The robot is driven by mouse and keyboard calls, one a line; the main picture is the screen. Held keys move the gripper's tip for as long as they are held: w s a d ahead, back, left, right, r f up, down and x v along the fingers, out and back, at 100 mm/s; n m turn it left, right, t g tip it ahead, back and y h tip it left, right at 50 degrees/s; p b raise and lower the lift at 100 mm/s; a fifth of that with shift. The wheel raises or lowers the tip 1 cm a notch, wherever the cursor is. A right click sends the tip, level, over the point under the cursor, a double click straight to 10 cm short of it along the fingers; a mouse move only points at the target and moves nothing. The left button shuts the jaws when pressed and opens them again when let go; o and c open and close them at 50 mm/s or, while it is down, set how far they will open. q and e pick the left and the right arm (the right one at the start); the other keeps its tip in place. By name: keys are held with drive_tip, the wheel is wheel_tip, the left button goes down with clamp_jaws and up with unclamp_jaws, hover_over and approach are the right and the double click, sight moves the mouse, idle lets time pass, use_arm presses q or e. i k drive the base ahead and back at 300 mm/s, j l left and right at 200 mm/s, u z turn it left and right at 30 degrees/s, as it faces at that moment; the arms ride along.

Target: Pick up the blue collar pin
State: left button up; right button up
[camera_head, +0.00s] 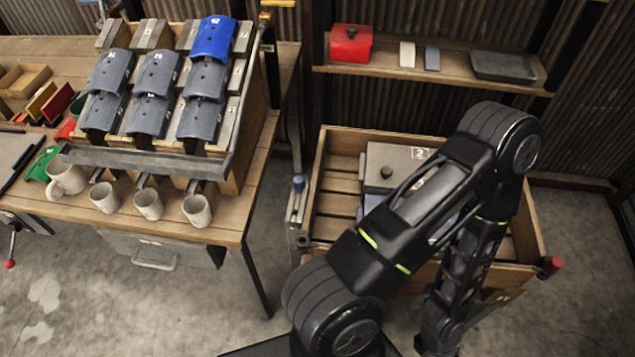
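A pin with a blue top (298,184) stands upright at the left side of a wooden crate (322,165), by a grey metal bracket. It looks like the blue collar pin; its lower part is hard to make out. A similar pin with a red top (550,265) is at the crate's right side. One of my arms rises across the crate and bends back down to the bottom edge, well right of the blue pin. Neither of my grippers shows.
The crate holds a grey box (395,160) marked 2, partly behind my arm. A wooden workbench (225,232) at left carries a sloped rack of dark and blue covers and several mugs. A shelf (385,65) hangs behind the crate. Floor between bench and crate is clear.

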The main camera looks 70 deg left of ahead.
sight(299, 181)
drive_tip(key=k+j, duration=0.45)
drive_tip(key=k, duration=0.2)
drive_tip(key=k+j, duration=0.4)
drive_tip(key=k, duration=0.2)
